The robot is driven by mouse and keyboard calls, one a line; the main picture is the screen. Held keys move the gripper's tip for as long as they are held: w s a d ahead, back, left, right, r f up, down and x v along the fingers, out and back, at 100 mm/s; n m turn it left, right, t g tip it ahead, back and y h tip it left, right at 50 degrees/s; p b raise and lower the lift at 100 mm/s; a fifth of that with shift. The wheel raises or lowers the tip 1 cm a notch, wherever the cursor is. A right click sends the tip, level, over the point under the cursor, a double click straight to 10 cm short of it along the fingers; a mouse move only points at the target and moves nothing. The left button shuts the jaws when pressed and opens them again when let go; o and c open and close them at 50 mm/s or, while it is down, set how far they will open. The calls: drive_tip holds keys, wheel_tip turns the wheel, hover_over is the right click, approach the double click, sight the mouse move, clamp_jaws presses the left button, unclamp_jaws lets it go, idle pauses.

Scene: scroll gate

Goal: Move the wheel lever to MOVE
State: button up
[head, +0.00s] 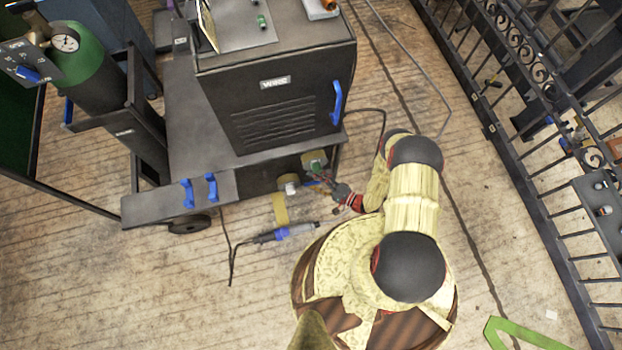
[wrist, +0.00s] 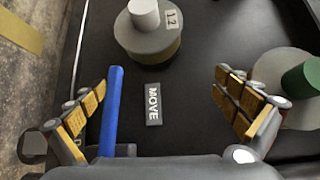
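The wheel lever (wrist: 111,115) is a blue bar in the wrist view, pointing up the picture. A grey label reading MOVE (wrist: 153,104) is on the dark surface to its right. My gripper (wrist: 158,84) is open, with one finger on each side of the lever and label. The lever is close beside the left finger; I cannot tell whether they touch. The lever's lower end is hidden by my gripper. In the head view my gripper (head: 322,178) is at the lower front of the black cart (head: 242,170), small and partly hidden.
In the head view, a torch (head: 287,232) lies on the floor, a gas bottle (head: 85,75) is left and an iron fence (head: 520,150) right.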

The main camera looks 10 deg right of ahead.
sight(312, 182)
drive_tip(key=shift+t+y, duration=0.3)
drive_tip(key=shift+t, duration=0.3)
drive_tip(key=r, duration=0.4)
drive_tip(key=shift+w+d+r, duration=0.2)
drive_tip(key=shift+w+d, duration=0.05)
drive_tip(key=shift+d, duration=0.1)
drive_tip(key=shift+r, duration=0.1)
drive_tip(key=f, duration=0.1)
drive_tip(key=s+f+g, duration=0.1)
drive_tip(key=f, duration=0.1)
drive_tip(key=shift+s+a+f, duration=0.15)
drive_tip(key=shift+a+f, duration=0.05)
drive_tip(key=shift+a, duration=0.1)
drive_tip(key=shift+s+d+f, duration=0.1)
drive_tip(key=shift+s+d, duration=0.1)
drive_tip(key=shift+d, duration=0.2)
drive_tip(key=shift+c, duration=1.1)
drive_tip(key=shift+s+d+h, duration=0.25)
drive_tip(key=shift+d+h, duration=0.05)
drive_tip(key=shift+h, duration=0.1)
drive_tip(key=c, duration=0.4)
drive_tip(key=shift+s+d+f, duration=0.1)
drive_tip(key=shift+s+d, duration=0.05)
drive_tip(key=shift+d, duration=0.05)
drive_tip(key=c, duration=0.7)
drive_tip(key=v, duration=0.6)
drive_tip(key=shift+s+f, duration=0.4)
drive_tip(key=shift+f, duration=0.15)
drive_tip(key=shift+d, duration=0.15)
